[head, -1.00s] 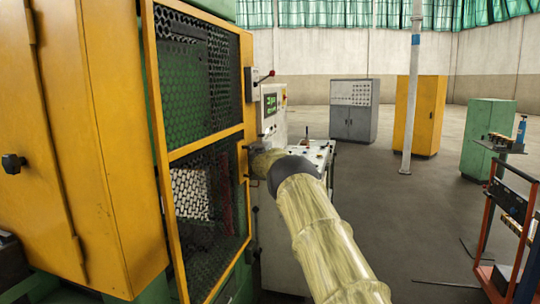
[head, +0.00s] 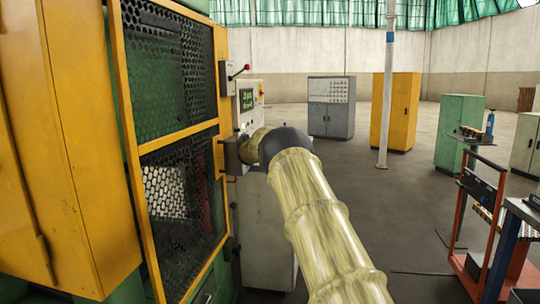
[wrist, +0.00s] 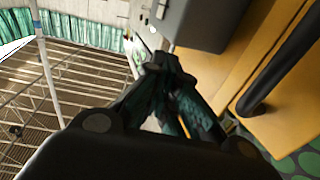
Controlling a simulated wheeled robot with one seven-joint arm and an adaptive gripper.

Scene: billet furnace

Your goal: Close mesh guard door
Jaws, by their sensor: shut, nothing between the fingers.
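The mesh guard door (head: 145,147) is a yellow frame with dark mesh in an upper and a lower panel, on the left in the head view. It stands upright at the machine's front; I cannot tell whether a gap is left at its edge. My gripper (head: 235,155) is at the door's right edge, near mid-height, at the end of my pale-sleeved arm. In the wrist view my gripper (wrist: 168,66) shows dark fingers brought together and empty. A black bar handle (wrist: 280,65) on a yellow surface is to their right, apart from them. Contact with the door cannot be made out.
A control box with a red-knobbed lever (head: 229,78) and a display panel (head: 247,100) adjoin the door's right edge. A yellow cabinet side (head: 85,150) stands at the left. A red-framed rack (head: 480,225) is at the right. Open floor lies between.

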